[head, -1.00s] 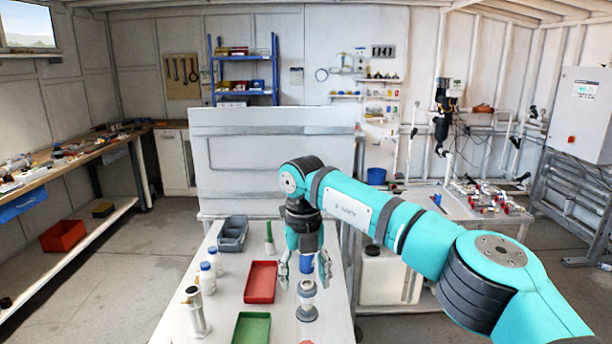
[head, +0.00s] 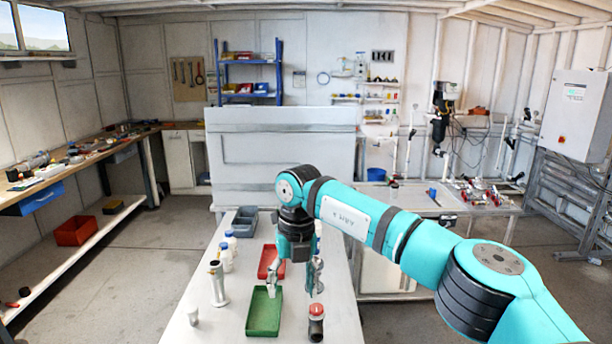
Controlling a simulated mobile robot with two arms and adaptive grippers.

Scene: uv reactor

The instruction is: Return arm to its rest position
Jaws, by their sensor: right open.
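My right arm comes in from the right, in teal and black. Its gripper (head: 296,284) points down over the white table (head: 341,309), with its fingers apart and nothing seen between them. The green tray (head: 264,313) lies just below and left of the fingers in the picture. The red tray (head: 266,260) is behind the gripper and partly hidden by it. A dark cylinder with a red top (head: 316,322) stands in front of the right finger, apart from it. My left gripper is not in view.
A grey bin (head: 243,223) is farther back. A large white panel (head: 280,160) stands behind the table.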

